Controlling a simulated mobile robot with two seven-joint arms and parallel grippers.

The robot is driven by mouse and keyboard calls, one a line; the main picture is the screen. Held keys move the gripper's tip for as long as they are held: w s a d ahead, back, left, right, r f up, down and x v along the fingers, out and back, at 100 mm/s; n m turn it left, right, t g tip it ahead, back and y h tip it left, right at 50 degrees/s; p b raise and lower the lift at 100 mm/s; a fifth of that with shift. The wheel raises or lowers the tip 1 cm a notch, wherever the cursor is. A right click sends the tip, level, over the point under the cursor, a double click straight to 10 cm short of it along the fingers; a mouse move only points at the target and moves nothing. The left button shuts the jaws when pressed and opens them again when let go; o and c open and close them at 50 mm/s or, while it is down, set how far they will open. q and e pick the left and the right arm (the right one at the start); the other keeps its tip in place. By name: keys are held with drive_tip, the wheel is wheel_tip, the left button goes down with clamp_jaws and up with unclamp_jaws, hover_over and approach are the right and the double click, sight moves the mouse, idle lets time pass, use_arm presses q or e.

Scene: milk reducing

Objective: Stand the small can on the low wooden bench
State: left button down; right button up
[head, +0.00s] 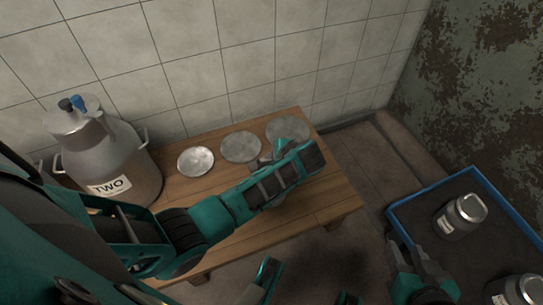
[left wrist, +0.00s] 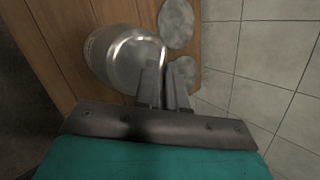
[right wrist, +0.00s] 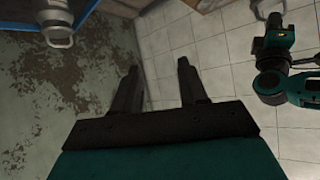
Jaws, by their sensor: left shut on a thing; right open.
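In the left wrist view, the small metal can (left wrist: 128,58) is at my left gripper (left wrist: 166,78), whose fingers are shut at its rim side. A bit of label shows on its side. In the head view my left arm reaches over the low wooden bench (head: 225,190) and hides most of that can. I cannot tell whether its base touches the boards. My right gripper (head: 412,254) is open beside the blue-rimmed tray; in the right wrist view (right wrist: 158,70) nothing is between its fingers.
A large milk can marked TWO (head: 135,165) stands at the bench's left. Three round discs (head: 196,160) (head: 240,147) (head: 287,128) lie along its back. The blue-rimmed tray (head: 432,190) at the right holds two small cans (head: 450,222) (head: 522,290). Tiled wall closes the back.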

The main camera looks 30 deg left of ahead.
use_arm(q)
wheel_tip(320, 180, down, 2)
drive_tip(key=shift+w+f+b, duration=0.15)
drive_tip(key=shift+b, duration=0.35)
drive_tip(key=c, duration=1.6)
unclamp_jaws()
drive_tip(key=shift+s+f, duration=0.2)
drive_tip(key=o, duration=0.4)
drive_tip(key=shift+r, duration=0.15)
